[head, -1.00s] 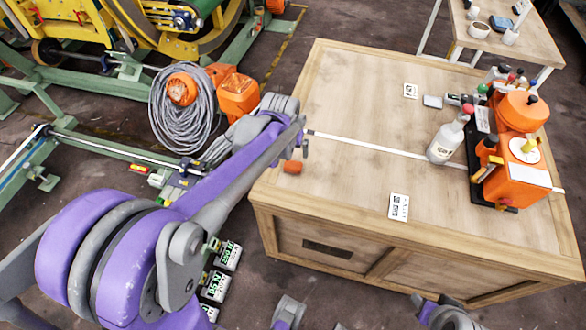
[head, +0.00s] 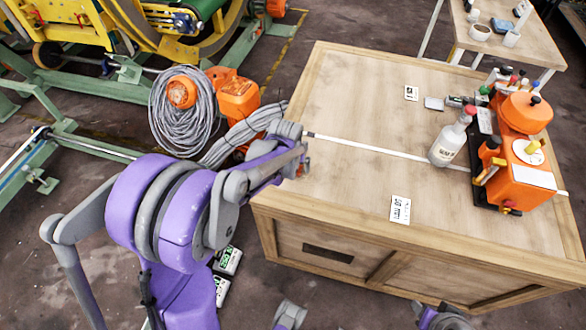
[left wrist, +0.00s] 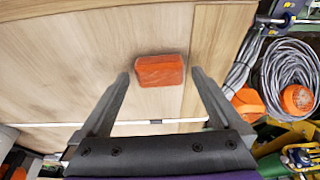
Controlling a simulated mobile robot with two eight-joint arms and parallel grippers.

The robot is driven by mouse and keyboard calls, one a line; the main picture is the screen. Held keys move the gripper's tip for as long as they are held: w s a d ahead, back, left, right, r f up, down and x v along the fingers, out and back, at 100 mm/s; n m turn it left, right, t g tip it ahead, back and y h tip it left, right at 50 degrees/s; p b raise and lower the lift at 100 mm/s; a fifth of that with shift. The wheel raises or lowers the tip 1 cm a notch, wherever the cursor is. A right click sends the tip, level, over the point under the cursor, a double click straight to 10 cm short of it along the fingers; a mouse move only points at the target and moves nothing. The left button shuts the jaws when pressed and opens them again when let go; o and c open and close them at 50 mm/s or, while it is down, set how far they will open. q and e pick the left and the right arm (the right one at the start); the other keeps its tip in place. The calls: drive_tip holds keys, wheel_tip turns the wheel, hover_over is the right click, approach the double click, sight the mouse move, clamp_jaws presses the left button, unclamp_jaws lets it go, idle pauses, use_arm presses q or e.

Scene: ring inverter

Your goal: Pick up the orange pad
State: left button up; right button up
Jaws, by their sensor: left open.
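The orange pad (left wrist: 160,70) is a small block lying on the wooden crate top. In the left wrist view it sits between and just beyond the tips of my left gripper (left wrist: 160,77). The gripper is open and the fingers stand apart on either side, with nothing held.
The wooden crate (head: 370,100) has a white strip across its top. A white bottle (head: 449,142) and an orange device (head: 520,180) stand on its right side. A cable coil (head: 187,118) is on the left. The middle of the top is largely clear.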

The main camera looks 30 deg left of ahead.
sight(293, 168)
use_arm(q)
drive_tip(key=c, duration=1.3)
drive_tip(key=shift+o, duration=0.2)
wheel_tip(293, 168, up, 10)
drive_tip(key=p, duration=0.1)
drive_tip(key=shift+p, duration=0.35)
